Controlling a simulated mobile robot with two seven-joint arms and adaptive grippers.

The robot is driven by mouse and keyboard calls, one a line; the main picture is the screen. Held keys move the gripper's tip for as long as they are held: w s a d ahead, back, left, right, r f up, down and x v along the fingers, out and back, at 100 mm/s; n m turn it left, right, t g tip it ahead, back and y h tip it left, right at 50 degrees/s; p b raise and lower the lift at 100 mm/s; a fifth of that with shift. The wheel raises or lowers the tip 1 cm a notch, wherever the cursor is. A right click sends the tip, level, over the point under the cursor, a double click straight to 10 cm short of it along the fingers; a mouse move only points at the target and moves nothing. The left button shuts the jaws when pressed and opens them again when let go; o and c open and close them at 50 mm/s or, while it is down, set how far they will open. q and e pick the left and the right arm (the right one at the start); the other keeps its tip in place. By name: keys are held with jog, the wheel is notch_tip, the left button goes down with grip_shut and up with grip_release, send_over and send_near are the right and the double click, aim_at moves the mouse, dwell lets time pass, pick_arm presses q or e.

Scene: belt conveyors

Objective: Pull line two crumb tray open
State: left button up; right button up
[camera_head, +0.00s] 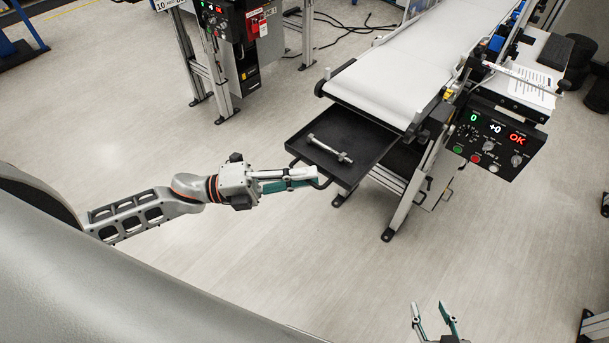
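The crumb tray (362,133) is a flat black tray that sticks out from under the front end of the white belt conveyor. My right gripper (431,307) is at the bottom edge, open and empty, well away from the tray.
The white belt (403,66) slopes above the tray on metal legs (410,190). A control panel (492,139) with green, white and red displays hangs at its right. Another machine (240,30) stands at the back left with cables. The floor in front is clear.

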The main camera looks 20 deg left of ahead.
pick_arm(q)
jog(key=v, duration=1.2)
jog(key=w+d+f+n+t+y, duration=0.1)
jog(key=d+f+n+t+y, duration=0.15)
jog(key=f+n+y, duration=0.5)
jog(key=w+d+f+n+t+y, duration=0.1)
jog(key=w+f+n+t+y, duration=0.25)
jog(key=n, duration=0.75)
jog(key=s+d+f+n+g+y, duration=0.2)
jog(key=s+f+n+g+y, duration=0.1)
jog(key=s+f+n, duration=0.6)
notch_tip(320, 180, down, 4)
jog(key=shift+d+f+n+y, duration=0.1)
jog(key=shift+d+n+y, duration=0.25)
jog(key=shift+d+y, duration=0.05)
